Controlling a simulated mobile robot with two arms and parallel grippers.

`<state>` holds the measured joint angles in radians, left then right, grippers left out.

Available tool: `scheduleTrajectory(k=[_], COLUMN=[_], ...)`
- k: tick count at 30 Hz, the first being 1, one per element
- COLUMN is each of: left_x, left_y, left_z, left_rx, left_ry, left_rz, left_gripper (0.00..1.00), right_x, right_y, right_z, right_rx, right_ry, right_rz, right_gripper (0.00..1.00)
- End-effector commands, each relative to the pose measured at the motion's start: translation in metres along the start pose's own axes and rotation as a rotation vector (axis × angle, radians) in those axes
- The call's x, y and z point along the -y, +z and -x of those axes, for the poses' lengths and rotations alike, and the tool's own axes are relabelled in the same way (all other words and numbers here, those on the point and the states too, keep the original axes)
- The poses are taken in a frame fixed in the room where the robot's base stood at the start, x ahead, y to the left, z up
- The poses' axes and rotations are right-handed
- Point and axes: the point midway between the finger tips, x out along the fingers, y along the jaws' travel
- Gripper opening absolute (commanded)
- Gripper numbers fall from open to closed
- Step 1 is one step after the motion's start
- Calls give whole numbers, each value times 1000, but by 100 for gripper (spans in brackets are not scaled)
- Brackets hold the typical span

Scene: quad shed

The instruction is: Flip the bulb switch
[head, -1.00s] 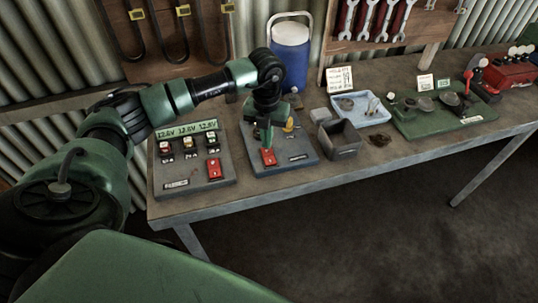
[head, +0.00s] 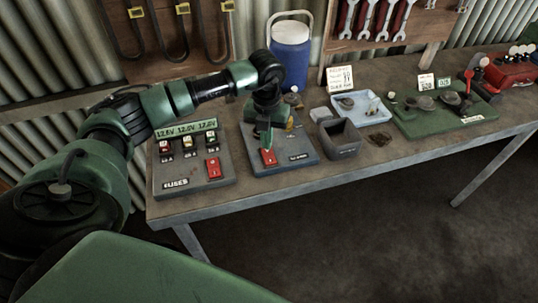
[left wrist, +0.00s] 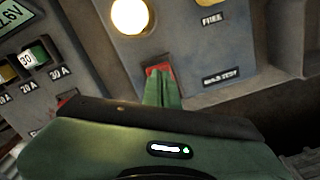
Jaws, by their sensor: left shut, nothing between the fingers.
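The red bulb switch (head: 269,157) sits at the front of a grey panel (head: 304,165) on the bench. My left gripper (head: 267,143) points down at the switch with its fingers shut and empty. In the left wrist view, the fingertips (left wrist: 162,86) overlap the near part of the red switch (left wrist: 157,70); I cannot tell whether they press on it. A round bulb (left wrist: 129,16) glows bright white-yellow beyond the switch, and a label reading "BULB TEST" (left wrist: 220,77) lies to the right. My right gripper is not in view.
A grey open bin (head: 340,138) stands to the right, then a blue tray (head: 375,115) and a green board (head: 420,130). A blue jug (head: 291,60) stands behind.

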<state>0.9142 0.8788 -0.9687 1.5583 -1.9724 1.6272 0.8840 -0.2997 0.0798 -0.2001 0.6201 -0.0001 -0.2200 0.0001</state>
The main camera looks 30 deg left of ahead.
Motion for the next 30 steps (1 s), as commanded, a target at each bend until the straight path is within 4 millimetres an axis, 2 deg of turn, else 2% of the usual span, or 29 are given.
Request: scheduleTrajectory(k=[20, 26, 30], left_x=[0, 0, 0], left_y=[0, 0, 0], left_z=[-12, -6, 4], left_rx=[-2, 0, 1], left_ry=[0, 0, -1], left_rz=[-1, 0, 0], left_gripper=[0, 0, 0], right_x=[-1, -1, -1], right_y=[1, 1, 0], right_z=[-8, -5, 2], right_rx=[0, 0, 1], right_ry=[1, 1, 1], right_rz=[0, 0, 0], right_gripper=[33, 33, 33])
